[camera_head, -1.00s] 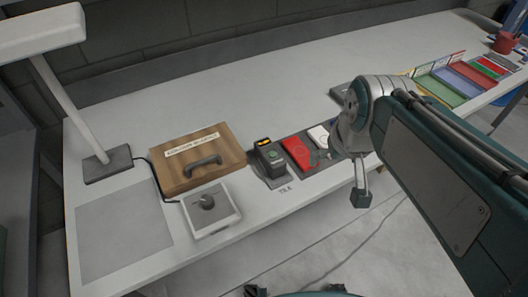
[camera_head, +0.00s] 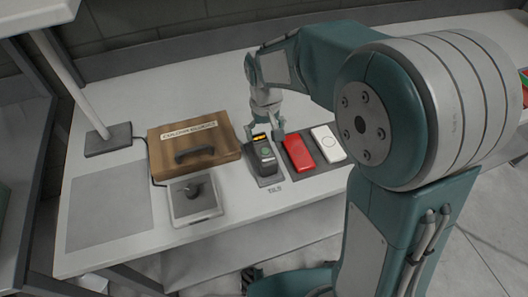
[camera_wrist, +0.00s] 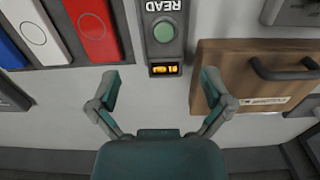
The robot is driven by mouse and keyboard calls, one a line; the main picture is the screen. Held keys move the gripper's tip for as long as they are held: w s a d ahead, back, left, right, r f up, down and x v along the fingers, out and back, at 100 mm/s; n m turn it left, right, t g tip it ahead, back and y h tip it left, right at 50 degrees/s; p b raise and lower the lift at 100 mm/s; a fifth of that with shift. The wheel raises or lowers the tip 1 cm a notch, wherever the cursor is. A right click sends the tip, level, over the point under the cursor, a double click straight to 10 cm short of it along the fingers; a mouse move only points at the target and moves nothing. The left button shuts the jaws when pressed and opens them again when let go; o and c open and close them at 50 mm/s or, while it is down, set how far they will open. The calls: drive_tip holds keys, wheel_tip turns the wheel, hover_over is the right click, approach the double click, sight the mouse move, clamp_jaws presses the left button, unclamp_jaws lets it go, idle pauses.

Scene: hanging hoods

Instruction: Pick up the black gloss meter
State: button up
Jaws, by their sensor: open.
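The black gloss meter (camera_head: 263,158) has a green round button and an amber lit display. It lies on a dark mat on the white bench, left of a red device. In the wrist view, the meter (camera_wrist: 163,42) is upside down at top centre, with its display end nearest me. My gripper (camera_head: 265,133) is above the meter's far end, its fingers spread. In the wrist view, my gripper (camera_wrist: 159,82) is open and empty, with the display end just ahead of the gap between the fingertips. I cannot tell the exact height between them.
A red device (camera_head: 299,152) and a white device (camera_head: 328,143) lie right of the meter. A wooden case (camera_head: 215,138) with a dark handle is close on its left. A grey box with a knob (camera_head: 194,199) is at front left. A lamp base (camera_head: 108,139) stands farther left.

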sight(264, 148)
drive_tip(key=shift+a+f, duration=0.2)
drive_tip(key=shift+f, duration=0.35)
drive_tip(key=shift+a+f, duration=0.2)
drive_tip(key=shift+f, duration=0.3)
drive_tip(key=f, duration=0.5)
drive_tip(key=shift+d, duration=0.4)
drive_tip(key=shift+a+f, duration=0.15)
drive_tip(key=shift+a, duration=0.25)
drive_tip(key=c, duration=0.9)
drive_tip(key=shift+d, duration=0.1)
drive_tip(key=c, duration=0.4)
drive_tip(key=shift+d, duration=0.1)
